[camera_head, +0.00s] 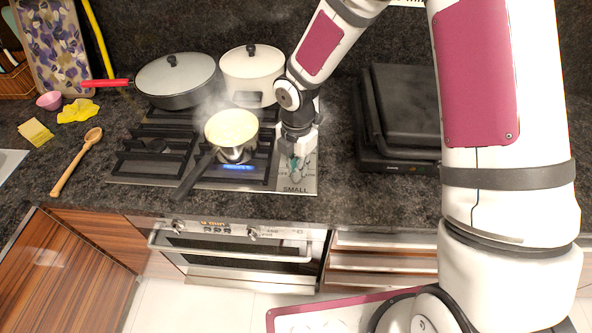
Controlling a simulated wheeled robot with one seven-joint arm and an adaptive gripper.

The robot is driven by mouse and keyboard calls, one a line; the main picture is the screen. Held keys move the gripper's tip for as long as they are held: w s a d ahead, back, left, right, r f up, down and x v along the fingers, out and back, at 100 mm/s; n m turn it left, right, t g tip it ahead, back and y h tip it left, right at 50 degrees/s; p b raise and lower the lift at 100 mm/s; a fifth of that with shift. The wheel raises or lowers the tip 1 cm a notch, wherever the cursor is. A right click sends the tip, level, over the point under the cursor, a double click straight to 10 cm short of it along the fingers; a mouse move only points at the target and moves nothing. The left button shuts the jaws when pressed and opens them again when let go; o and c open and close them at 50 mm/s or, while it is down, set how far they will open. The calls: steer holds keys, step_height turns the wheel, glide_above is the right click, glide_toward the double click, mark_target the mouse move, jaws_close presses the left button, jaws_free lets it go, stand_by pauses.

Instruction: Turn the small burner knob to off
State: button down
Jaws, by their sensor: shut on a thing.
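The gas stove (125,178) is set in the dark counter, with a "SMALL" label at its front right. My gripper (295,163) points down over the right side of the stove, just above that label, and is shut on the small burner knob, which is mostly hidden by the fingers. A small saucepan (231,128) with pale yellow contents stands on the front burner, left of my gripper. A blue flame (237,166) burns under it, and steam rises. The pan's dark handle (197,177) points toward the front left.
A grey lidded pot (180,98) and a white lidded pot (252,77) stand behind. A black grill (400,115) is to the right. A wooden spoon (76,163), yellow cloth (78,110) and sponge (36,133) lie left. The oven (232,250) is below.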

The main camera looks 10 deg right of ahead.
steer(key=n, duration=0.4)
steer(key=shift+n, duration=0.3)
steer(key=n, duration=0.4)
steer(key=shift+n, duration=0.3)
steer(key=n, duration=0.4)
steer(key=shift+n+b, duration=0.3)
steer(key=shift+b, duration=0.1)
